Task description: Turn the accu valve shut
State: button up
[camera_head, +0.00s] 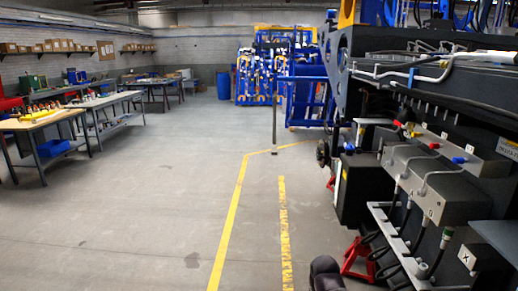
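The dark harvester chassis fills the right side, with a grey valve block (445,200) on its flank. I cannot tell which is the accu valve, nor whether any is open or shut, as the markings are too small to read. My gripper cannot be made out. A dark rounded shape at the bottom edge may be part of my arm.
Grey pipes and hoses (405,235) run below the block, close to a red jack stand (358,258). A thin dark post (274,122) stands on the floor ahead. Workbenches (105,103) line the left. The floor between is clear, with yellow lines.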

aim_at(396, 122)
jog(key=z, duration=0.05)
jog(key=i, duration=1.4)
jog(key=z, duration=0.75)
jog(key=i, duration=0.45)
jog(key=z, duration=0.2)
jog(key=k, duration=0.5)
jog(key=z, duration=0.6)
